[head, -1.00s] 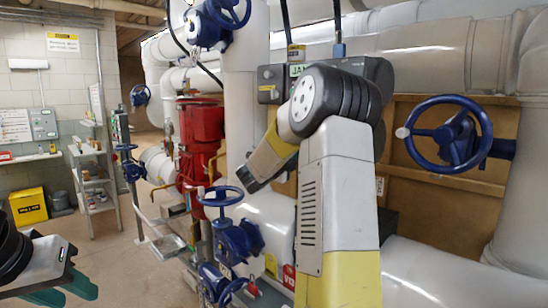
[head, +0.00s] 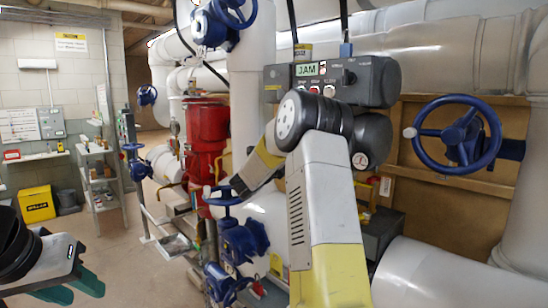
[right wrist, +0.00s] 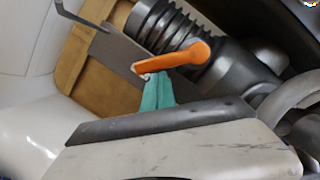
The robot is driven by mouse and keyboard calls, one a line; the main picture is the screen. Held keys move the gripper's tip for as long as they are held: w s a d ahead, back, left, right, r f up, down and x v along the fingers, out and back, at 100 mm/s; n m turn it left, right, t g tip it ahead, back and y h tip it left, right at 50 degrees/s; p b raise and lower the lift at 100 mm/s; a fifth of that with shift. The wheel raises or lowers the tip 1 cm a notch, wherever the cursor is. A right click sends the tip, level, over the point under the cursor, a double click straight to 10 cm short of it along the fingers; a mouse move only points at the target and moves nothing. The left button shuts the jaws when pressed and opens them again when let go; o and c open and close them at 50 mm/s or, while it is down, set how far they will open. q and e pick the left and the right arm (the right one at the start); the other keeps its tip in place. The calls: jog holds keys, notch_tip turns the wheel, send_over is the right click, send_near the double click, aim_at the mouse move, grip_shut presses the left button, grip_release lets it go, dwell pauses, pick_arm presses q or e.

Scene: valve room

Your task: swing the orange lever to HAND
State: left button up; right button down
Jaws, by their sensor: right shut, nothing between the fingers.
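The orange lever (right wrist: 172,56) shows in the right wrist view, lying aslant from its thick upper-right end down to its tip at the left. My right gripper (right wrist: 158,92) has its teal fingers together, just under the lever's left part. They seem to touch or nearly touch it; I cannot tell which. The lever's mounting and any HAND mark cannot be made out. In the head view my right arm covers the middle, and neither its fingers nor the lever can be made out clearly. My left gripper (head: 76,287) is at the lower left, its teal fingers apart and empty, far from the lever.
A grey control box (head: 365,80) with a JAM label stands behind my right arm. Blue handwheels (head: 489,140) and a red pipe section (head: 206,125) stand around it. Large pale pipes fill the right side. Open floor (head: 115,250) lies at the left.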

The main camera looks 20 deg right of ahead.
jog(key=shift+w+a+r+m, duration=0.2)
jog(key=shift+w+m, duration=0.2)
jog(key=shift+w, duration=0.05)
jog(key=shift+w+a, duration=0.1)
dwell(0.5)
